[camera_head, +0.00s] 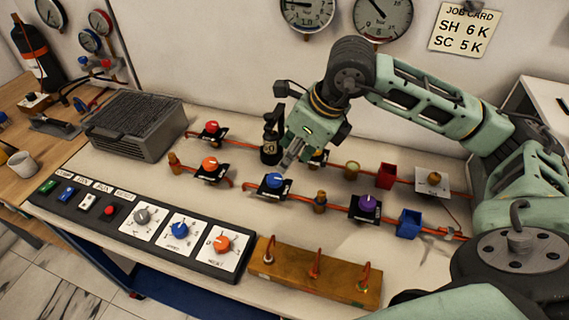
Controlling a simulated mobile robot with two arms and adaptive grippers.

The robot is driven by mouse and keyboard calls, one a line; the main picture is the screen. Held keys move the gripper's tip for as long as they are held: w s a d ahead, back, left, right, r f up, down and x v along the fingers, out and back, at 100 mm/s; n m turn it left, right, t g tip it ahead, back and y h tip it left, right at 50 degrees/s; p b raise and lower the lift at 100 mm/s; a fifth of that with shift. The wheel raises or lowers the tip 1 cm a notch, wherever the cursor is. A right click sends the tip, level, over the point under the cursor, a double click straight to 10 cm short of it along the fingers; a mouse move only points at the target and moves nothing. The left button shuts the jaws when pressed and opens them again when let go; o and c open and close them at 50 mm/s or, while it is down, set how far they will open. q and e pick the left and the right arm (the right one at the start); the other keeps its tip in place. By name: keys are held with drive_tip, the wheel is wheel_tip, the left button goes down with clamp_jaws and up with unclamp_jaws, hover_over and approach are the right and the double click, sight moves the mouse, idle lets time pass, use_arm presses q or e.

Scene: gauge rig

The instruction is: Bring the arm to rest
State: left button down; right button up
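My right arm, pale green with dark joints, comes in from the right and arches over the bench. Its gripper (287,161) points down and to the left, above and just behind the blue knob (274,180) on its black block. The fingertips look close together, but they are small and I cannot tell whether they are apart or touch the knob. Nothing is clearly held. The gripper's wrist partly hides a knob block (318,157) behind it. My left gripper does not show.
A control panel (140,228) with knobs and buttons lines the bench front. A wooden block (290,277) with copper hooks lies right of it. A red knob (211,127), orange knob (210,163), purple knob (367,202), red bin (386,175) and blue bin (409,222) stand around the pipes.

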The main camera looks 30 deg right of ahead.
drive_tip(key=shift+s+d+r, duration=0.1)
drive_tip(key=shift+s+r, duration=0.1)
drive_tip(key=shift+r, duration=0.25)
